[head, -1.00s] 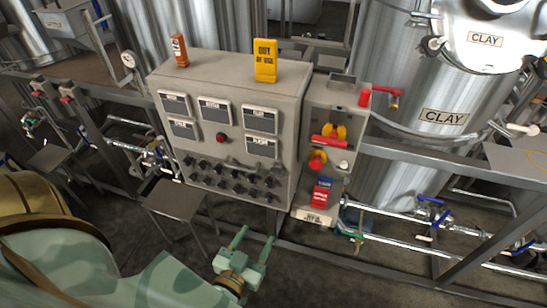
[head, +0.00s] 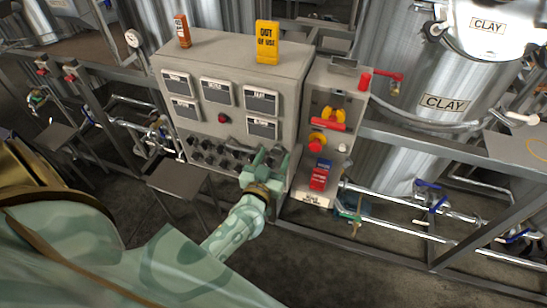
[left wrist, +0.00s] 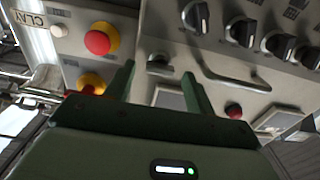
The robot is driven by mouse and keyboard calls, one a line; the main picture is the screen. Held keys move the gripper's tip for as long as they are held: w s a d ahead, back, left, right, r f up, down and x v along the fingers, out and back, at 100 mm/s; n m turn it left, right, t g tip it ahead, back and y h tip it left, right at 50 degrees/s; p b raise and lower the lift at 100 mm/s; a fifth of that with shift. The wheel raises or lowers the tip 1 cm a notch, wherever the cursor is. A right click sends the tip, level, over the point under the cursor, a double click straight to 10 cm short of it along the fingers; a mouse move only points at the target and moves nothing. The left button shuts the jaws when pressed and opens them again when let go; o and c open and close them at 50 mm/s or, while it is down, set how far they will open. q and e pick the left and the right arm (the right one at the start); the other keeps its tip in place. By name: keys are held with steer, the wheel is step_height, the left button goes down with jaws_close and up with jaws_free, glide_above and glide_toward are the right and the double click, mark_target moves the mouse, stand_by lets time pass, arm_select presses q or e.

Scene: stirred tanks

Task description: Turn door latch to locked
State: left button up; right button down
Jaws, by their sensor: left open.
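A grey control cabinet (head: 235,75) with gauges and rows of black knobs stands in the middle of the head view. My left gripper (head: 268,163) is open in front of the cabinet's lower right part and covers what lies behind it. In the left wrist view the two fingers of my left gripper (left wrist: 158,80) are spread. A small dark latch-like knob (left wrist: 159,63) on the cabinet door shows between and beyond the fingertips. I cannot tell whether they touch it or which way it is set. My right gripper is not in view.
A curved door handle (left wrist: 232,80) and black rotary knobs (left wrist: 240,30) lie beside the latch. A side box with a red and yellow emergency button (head: 318,140) adjoins the cabinet. A yellow out-of-use sign (head: 267,42) stands on top. A steel tank (head: 425,75) stands behind on the right.

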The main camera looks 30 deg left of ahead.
arm_select(q)
steer(key=shift+w, duration=0.2)
steer(key=shift+c, duration=0.3)
steer(key=c, duration=0.9)
